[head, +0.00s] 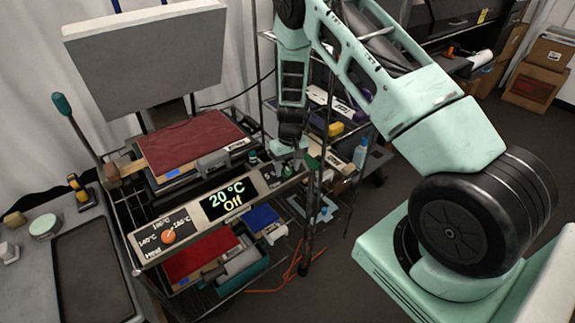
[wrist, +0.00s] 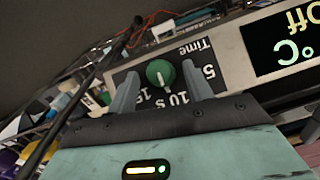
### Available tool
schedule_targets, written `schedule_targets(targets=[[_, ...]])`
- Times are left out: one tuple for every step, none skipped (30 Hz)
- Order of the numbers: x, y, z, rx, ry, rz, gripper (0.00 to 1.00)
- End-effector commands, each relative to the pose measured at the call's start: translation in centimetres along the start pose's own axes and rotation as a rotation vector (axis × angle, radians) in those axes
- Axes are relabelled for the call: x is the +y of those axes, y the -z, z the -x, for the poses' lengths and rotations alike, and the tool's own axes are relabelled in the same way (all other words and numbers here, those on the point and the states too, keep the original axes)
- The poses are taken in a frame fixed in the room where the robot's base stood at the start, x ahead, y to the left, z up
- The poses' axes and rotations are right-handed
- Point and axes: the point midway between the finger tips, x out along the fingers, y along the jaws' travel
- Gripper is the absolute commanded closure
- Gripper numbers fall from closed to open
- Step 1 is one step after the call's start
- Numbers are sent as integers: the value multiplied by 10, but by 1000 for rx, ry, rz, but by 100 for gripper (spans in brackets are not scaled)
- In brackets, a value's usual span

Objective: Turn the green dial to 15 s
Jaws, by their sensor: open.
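The green dial (wrist: 160,73) shows in the wrist view on a dark panel labelled "Time", with marks 5, 10 s and 15, upside down in this view. Its white pointer points toward the 10 s mark. My gripper (wrist: 160,70) is open, with one finger on each side of the dial; I cannot tell whether either finger touches it. In the head view my gripper (head: 290,155) is at the right end of the press's front panel and mostly hides the dial there.
The display (head: 230,199) reads 20 °C and Off. An orange heat dial (head: 168,236) is at the panel's left end. The press's grey upper plate (head: 145,55) stands raised above a dark red pad (head: 185,140). A wire shelf with bottles and boxes stands behind my arm.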

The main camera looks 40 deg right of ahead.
Motion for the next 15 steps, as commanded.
schedule_targets(targets=[[0, 0, -2, 0, 0, 0, 49], [0, 0, -4, 0, 0, 0, 49], [0, 0, -5, -1, 0, 0, 49], [0, 0, -6, 0, 0, 0, 49], [0, 0, -7, 0, 0, 1, 49], [0, 0, -7, 0, 0, 1, 49], [0, 0, -7, 0, 0, 1, 49], [0, 0, -7, 0, 0, 1, 49], [0, 0, -7, 0, 0, 1, 49], [0, 0, -7, 0, 0, 1, 49], [0, 0, -7, 0, 0, 0, 49], [0, 0, -7, 0, 0, 1, 52], [0, 0, -7, 0, 0, 0, 61], [0, 0, -7, 0, 0, 0, 69], [0, 0, -7, 0, 0, 0, 80]])
